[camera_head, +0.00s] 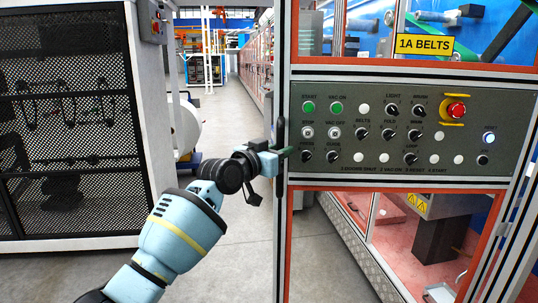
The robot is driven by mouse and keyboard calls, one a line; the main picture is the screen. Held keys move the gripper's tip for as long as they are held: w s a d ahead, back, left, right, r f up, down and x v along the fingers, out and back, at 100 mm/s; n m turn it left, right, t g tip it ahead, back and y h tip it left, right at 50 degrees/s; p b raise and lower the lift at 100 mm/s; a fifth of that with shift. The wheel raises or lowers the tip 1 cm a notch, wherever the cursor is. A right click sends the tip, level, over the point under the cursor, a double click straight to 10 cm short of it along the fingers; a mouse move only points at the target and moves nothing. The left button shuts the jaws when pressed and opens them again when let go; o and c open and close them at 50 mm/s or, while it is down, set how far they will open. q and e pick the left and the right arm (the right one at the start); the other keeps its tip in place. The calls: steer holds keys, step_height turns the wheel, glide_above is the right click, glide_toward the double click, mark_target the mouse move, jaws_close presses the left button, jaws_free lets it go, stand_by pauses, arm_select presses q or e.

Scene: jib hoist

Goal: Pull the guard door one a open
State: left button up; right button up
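The guard door, with an orange-edged frame and clear panes, stands at the right of the head view; a yellow "1A BELTS" label (425,44) is on its upper part. A grey control panel (375,172) with buttons and knobs spans its middle. A dark upright bar, which looks like a handle (280,130), runs along the left post. My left gripper (280,158) reaches in from the lower left and is at this bar, beside the panel's left edge. Its fingers are small and partly hidden, so I cannot tell whether they grip the bar. My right gripper is not in view.
A black mesh cabinet (70,120) with a white frame stands at the left. A white roll (184,125) is behind it. A grey floor aisle (222,108) runs back between the cabinet and the machine line. A red emergency button (456,110) is on the panel.

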arm_select(q)
steer(key=v, duration=0.7)
steer(key=shift+p, duration=0.4)
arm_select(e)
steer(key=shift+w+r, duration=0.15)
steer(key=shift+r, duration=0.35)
arm_select(q)
steer(key=shift+s, duration=0.1)
